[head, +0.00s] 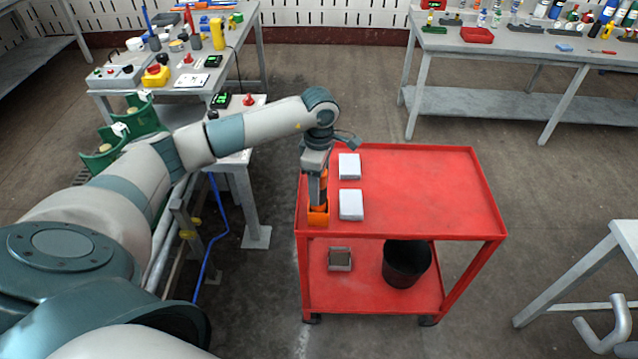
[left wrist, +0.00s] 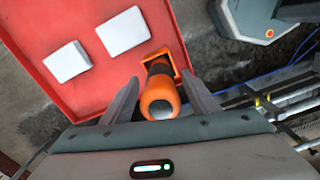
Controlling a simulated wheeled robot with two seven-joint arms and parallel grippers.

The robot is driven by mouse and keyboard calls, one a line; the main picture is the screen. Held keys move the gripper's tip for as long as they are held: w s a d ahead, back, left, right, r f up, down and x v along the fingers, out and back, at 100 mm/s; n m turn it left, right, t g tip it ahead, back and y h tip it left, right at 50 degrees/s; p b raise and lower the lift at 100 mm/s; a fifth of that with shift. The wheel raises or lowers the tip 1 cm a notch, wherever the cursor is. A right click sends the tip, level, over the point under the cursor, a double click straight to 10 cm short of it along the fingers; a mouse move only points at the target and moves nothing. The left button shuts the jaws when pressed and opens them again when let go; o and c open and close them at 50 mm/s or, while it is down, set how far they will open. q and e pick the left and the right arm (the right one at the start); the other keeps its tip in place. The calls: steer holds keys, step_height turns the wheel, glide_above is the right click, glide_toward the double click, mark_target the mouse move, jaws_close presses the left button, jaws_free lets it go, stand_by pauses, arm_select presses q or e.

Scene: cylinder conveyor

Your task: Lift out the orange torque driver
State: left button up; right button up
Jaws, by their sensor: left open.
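The orange torque driver (left wrist: 159,94) stands upright in an orange holder (left wrist: 177,63) at the corner of the red cart's top. In the left wrist view its ring-shaped orange end points toward the camera. My left gripper (left wrist: 157,93) is open, with one finger on each side of the driver, and a gap shows between the driver and the fingers. In the head view the left gripper (head: 318,190) points down over the orange holder (head: 318,217) and hides most of the driver. The right gripper is not in view.
Two white boxes (head: 349,166) (head: 351,205) lie on the red cart (head: 430,190) beside the holder. The cart's right half is clear. A black bucket (head: 406,264) and a small grey box (head: 340,259) sit on its lower shelf. A cluttered bench (head: 225,75) stands behind my left arm.

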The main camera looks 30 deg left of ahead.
arm_select(q)
steer(key=shift+f, duration=0.35)
jaws_close()
steer(key=c, duration=0.9)
jaws_free()
steer(key=c, duration=0.3)
steer(key=shift+r, duration=0.2)
